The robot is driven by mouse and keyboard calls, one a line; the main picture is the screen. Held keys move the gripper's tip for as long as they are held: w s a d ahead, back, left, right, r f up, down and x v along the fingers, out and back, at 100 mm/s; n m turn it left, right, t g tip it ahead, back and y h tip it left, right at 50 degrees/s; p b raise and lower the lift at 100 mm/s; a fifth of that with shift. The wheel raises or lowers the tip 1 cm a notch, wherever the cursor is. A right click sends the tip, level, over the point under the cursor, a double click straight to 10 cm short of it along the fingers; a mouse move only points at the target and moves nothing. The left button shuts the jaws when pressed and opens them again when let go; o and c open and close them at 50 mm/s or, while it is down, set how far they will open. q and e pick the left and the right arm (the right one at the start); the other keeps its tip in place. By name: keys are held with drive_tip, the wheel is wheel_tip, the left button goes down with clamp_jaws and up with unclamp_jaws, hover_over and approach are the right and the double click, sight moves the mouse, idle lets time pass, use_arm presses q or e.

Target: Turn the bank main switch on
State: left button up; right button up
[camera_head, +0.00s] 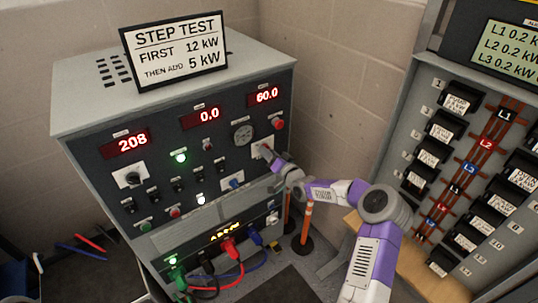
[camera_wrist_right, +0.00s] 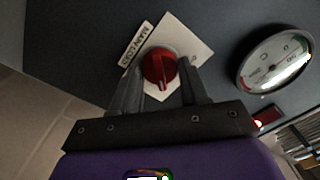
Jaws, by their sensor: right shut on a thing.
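The switch is a red rotary knob (camera_wrist_right: 158,68) on a white square plate (camera_wrist_right: 190,48), which also shows in the head view (camera_head: 261,149) on the right side of the grey cabinet's front. A tag beside it (camera_wrist_right: 135,45) seems to begin with "MAIN". My right gripper (camera_head: 268,155) reaches the knob from the right. In the wrist view the fingers of my right gripper (camera_wrist_right: 162,80) are on either side of the knob, shut on it. The knob's ridge runs nearly up and down in that view. My left gripper is not in view.
A round gauge (camera_head: 243,133) and a red button (camera_head: 278,124) are close to the knob. Red displays read 208, 0.0 and 60.0. Coloured cables (camera_head: 230,248) plug in low on the cabinet. An orange post (camera_head: 306,222) and a breaker panel (camera_head: 470,160) stand at right.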

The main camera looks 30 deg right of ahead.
drive_tip(key=shift+m, duration=0.3)
idle(0.4)
drive_tip(key=o, duration=1.1)
drive_tip(key=shift+c, duration=0.2)
drive_tip(key=shift+s, duration=0.1)
drive_tip(key=s+p, duration=0.1)
drive_tip(key=s, duration=0.6)
drive_tip(key=shift+s+d, duration=0.2)
drive_tip(key=shift+d, duration=0.1)
